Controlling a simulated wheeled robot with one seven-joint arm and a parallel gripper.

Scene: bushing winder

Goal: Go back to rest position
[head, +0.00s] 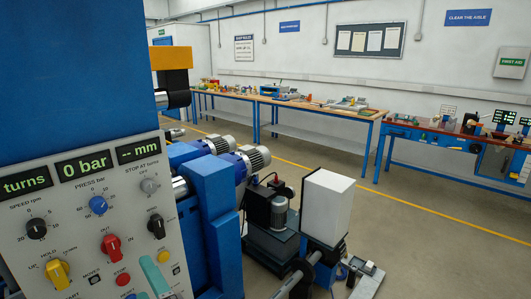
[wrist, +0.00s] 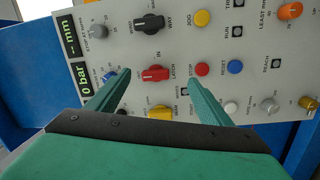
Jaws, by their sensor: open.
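My gripper (wrist: 158,80) has two teal fingers, spread apart with nothing between them. They point at the grey control panel (wrist: 215,50). The red knob (wrist: 155,73) shows between the fingertips, with the yellow knob (wrist: 160,112) lower, partly behind my gripper's dark edge. I cannot tell how far the tips are from the panel face. In the head view, a teal part of my gripper (head: 155,276) shows at the panel's lower right, in front of it. The panel's red knob (head: 111,245) and yellow knob (head: 57,273) are uncovered there.
The blue machine (head: 70,70) fills the left, with motors (head: 250,158) behind the panel. A white box (head: 327,207) stands on the floor unit at centre. Workbenches (head: 320,112) line the far wall. Open floor (head: 430,240) lies to the right, crossed by a yellow line.

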